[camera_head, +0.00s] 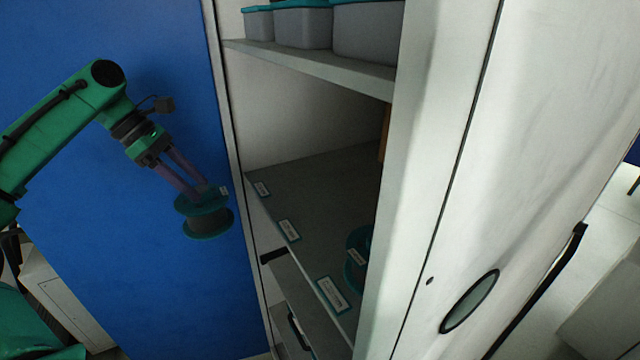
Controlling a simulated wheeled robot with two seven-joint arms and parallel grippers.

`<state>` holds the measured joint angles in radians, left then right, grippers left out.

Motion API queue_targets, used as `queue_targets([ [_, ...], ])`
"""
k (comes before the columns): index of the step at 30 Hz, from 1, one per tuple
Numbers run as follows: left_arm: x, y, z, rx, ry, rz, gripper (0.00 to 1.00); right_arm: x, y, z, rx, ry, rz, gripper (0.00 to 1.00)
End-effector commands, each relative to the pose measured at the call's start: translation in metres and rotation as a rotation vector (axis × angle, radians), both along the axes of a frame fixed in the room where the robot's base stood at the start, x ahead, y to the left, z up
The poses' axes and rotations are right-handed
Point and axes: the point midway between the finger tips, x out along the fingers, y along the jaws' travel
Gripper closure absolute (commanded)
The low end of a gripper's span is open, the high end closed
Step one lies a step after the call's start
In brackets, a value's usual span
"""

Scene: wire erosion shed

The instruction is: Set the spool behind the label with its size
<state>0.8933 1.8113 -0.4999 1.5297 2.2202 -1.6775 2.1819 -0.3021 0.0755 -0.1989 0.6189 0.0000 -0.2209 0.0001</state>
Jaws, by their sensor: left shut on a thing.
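My left gripper (200,186) is shut on a teal-rimmed spool (208,222) and holds it upright in the air, left of the cabinet's opening. A small white tag shows on the spool's top; its print is too small to read. The cabinet shelf (315,190) carries three white labels along its front edge: a far label (262,189), a middle label (289,230) and a near label (332,294). Their sizes are not legible. Another teal spool (356,262) stands on the shelf behind the near label, partly hidden by the cabinet's side. My right gripper is not seen.
An upper shelf (310,66) holds several grey bins with teal lids (303,25). A white cabinet door or side panel (450,170) fills the right and hides part of the shelf. A blue panel (120,260) stands at the left. The shelf behind the far and middle labels looks clear.

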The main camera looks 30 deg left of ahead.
Motion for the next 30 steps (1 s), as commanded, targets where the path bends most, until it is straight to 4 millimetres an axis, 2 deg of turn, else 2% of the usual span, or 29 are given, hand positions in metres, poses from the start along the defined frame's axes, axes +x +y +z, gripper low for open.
queue_targets([
  [3, 0.021, -0.03, 0.005, -0.002, -0.004, -0.008, 1.0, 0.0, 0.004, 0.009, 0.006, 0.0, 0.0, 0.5],
  [18, 0.11, -0.148, 0.008, -0.005, -0.008, -0.009, 1.0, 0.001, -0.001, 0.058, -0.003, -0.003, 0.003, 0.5],
  [30, 0.144, -0.192, 0.005, -0.004, -0.007, -0.003, 1.0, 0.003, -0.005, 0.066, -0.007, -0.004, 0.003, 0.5],
])
